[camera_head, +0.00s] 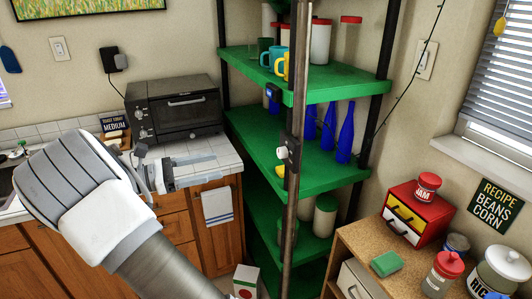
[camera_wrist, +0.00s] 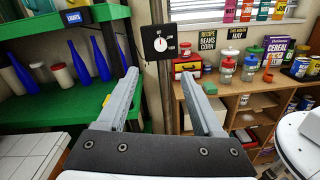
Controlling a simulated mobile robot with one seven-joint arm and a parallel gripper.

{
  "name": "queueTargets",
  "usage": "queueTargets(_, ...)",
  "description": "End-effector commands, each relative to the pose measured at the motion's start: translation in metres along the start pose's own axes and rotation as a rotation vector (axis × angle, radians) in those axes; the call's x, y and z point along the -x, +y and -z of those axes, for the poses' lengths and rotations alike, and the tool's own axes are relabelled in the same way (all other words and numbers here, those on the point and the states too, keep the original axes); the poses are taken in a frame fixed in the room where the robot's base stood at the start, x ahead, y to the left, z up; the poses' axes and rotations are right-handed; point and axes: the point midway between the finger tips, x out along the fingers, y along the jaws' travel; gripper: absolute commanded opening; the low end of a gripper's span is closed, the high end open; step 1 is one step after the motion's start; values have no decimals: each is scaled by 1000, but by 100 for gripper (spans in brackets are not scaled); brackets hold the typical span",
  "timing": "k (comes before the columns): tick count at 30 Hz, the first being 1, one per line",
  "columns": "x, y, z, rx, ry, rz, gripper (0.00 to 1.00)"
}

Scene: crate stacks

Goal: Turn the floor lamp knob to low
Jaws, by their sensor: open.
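The floor lamp's dark pole (camera_head: 291,220) stands upright in front of the green shelf. A small control box (camera_head: 292,158) with a white knob (camera_head: 281,153) is fixed to the pole. In the wrist view the black control box (camera_wrist: 171,42) faces me, with small labels too small to read surely. Its round white knob (camera_wrist: 160,44) has a mark that seems to point about straight up. My gripper (camera_head: 214,170) is open and empty, left of the knob and apart from it. In the wrist view the knob shows beyond and above the gap between my fingers (camera_wrist: 160,76).
The green shelf (camera_head: 340,85) with blue bottles and mugs stands behind the pole. A toaster oven (camera_head: 180,105) sits on the tiled counter at left. A low wooden cabinet (camera_head: 365,240) with jars and a red-and-yellow drawer box is at right. Air between gripper and knob looks clear.

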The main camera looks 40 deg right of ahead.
Motion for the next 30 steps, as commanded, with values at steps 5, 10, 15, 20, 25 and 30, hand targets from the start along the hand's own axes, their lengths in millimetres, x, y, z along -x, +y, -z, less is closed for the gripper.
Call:
queueTargets(5, -34, -1, -1, 1, 1, 5, 68)
queueTargets(10, -72, -1, -1, 0, 2, 6, 68)
queueTargets(15, -109, -2, -1, -1, 2, 6, 68)
queueTargets(20, -138, -2, -1, -1, 4, 4, 68)
queueTargets(25, -158, -1, 0, -2, 4, 3, 68)
queueTargets(30, -164, -1, 0, -2, 5, 2, 68)
